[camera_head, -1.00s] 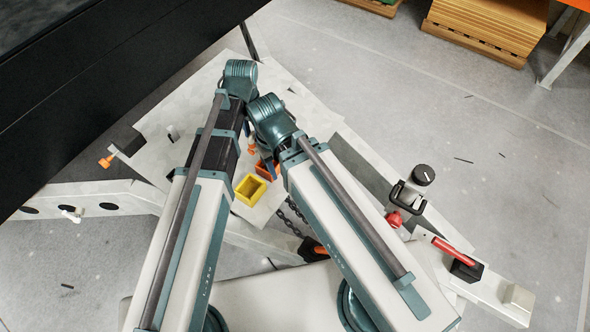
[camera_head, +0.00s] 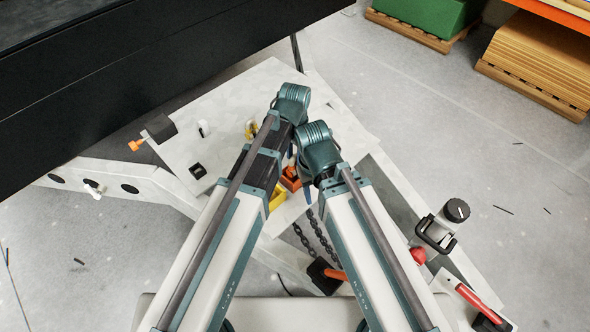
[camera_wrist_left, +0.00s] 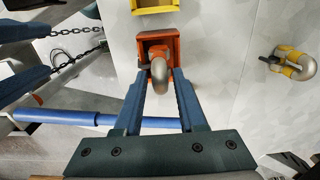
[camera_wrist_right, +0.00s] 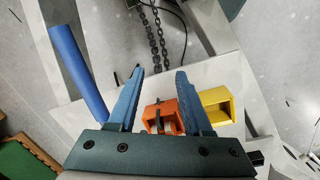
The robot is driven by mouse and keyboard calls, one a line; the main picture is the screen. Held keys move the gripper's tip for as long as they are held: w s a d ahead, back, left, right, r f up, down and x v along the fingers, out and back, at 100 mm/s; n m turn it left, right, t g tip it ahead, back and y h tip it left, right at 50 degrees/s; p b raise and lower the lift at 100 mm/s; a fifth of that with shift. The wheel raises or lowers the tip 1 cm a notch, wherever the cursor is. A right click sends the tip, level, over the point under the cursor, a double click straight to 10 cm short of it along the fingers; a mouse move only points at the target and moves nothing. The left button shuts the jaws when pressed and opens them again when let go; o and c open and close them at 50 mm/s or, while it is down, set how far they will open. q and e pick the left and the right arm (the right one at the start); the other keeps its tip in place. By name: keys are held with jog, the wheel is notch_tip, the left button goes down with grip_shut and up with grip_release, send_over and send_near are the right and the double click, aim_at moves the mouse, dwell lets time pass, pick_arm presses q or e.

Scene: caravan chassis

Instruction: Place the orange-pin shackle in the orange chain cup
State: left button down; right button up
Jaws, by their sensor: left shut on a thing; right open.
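The orange cup also shows between the arms in the head view (camera_head: 290,181) and in the right wrist view (camera_wrist_right: 158,110). My right gripper (camera_wrist_right: 158,75) is open and empty, with one finger overlapping the orange cup in its view.
A yellow cup (camera_wrist_right: 218,106) stands beside the orange one. A shackle with yellow parts (camera_wrist_left: 290,63) lies on the pale plate. Chains (camera_head: 310,236) hang near the cups. A blue rod (camera_wrist_right: 77,72) is beside the right gripper. A dark panel (camera_head: 120,60) bounds the far left.

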aim_at(295, 164)
pick_arm(q)
jog(key=shift+f, duration=0.1)
notch_tip(295, 164, down, 4)
jog(key=b, duration=0.3)
jog(key=shift+r, duration=0.25)
jog(key=shift+b, duration=0.35)
jog(key=shift+f, duration=0.2)
jog(key=c, duration=0.5)
grip_release()
jog(key=shift+r, duration=0.2)
